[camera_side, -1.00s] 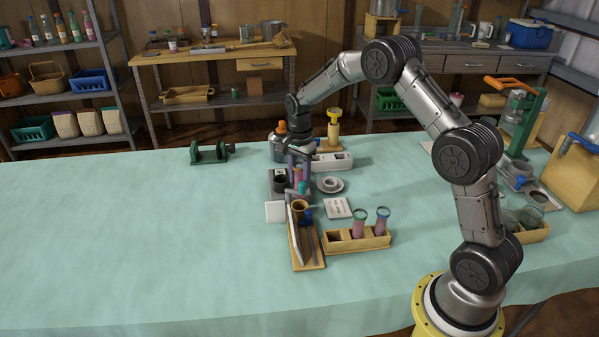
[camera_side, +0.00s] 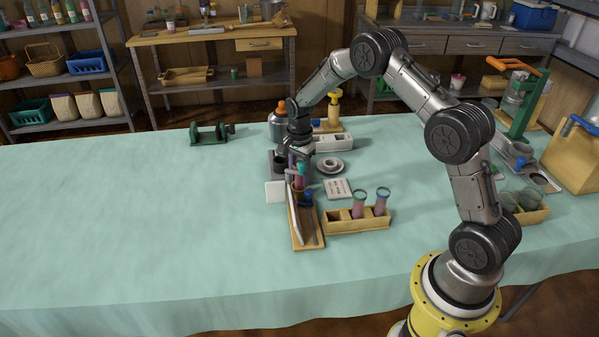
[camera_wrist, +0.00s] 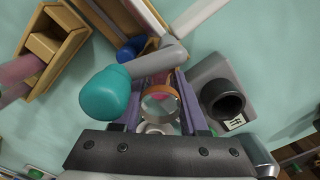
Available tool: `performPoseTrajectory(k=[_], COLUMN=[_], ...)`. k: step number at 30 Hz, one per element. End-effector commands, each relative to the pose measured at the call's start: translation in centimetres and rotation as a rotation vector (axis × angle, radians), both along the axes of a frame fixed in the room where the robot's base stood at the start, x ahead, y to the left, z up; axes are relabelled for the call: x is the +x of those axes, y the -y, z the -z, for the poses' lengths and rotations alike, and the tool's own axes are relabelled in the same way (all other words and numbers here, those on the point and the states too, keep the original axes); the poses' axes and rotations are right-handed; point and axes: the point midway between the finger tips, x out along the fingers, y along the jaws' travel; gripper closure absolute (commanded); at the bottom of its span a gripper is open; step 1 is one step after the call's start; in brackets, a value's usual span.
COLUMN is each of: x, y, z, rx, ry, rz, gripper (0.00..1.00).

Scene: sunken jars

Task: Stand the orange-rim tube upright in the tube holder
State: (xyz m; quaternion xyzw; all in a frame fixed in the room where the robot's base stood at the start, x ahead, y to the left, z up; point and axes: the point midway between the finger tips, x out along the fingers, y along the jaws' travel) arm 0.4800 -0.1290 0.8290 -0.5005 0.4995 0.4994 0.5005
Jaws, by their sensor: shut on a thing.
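My gripper (camera_wrist: 160,112) is shut on the orange-rim tube (camera_wrist: 173,92); the orange rim faces the camera between the purple fingers. In the side view my gripper (camera_side: 299,170) is low beside a dark-grey block, and the tube is mostly hidden there. The tube holder (camera_side: 361,228) is a wooden block to the front right, apart from my gripper. It holds two pink-filled tubes (camera_side: 359,203) with greenish rims, upright in its middle and right slots. Its left slot is empty. The holder also shows at upper left in the wrist view (camera_wrist: 72,42).
A teal-ended grey tool (camera_wrist: 105,92) is close to my gripper. A black cup (camera_wrist: 225,103) sits in the grey block beside it. A wooden tray (camera_side: 306,241) with long tools lies in front. A white card (camera_side: 338,189) lies behind the holder.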

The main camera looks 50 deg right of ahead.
Motion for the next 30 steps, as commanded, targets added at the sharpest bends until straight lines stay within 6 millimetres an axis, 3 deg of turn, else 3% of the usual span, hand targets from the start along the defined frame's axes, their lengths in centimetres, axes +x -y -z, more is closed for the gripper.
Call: performPoseTrajectory(k=[19, 20, 21, 25, 30], x=[0.01, 0.01, 0.01, 0.01, -0.01], y=[0.0, 0.0, 0.01, 0.0, 0.0], z=[0.29, 0.31, 0.29, 0.29, 0.3], rx=[0.0, 0.0, 0.0, 0.0, 0.0], ry=[0.0, 0.0, 0.0, 0.0, 0.0], rz=[0.0, 0.0, 0.0, 0.0, 0.0], gripper=[1.0, 0.55, 0.48, 0.25, 0.22])
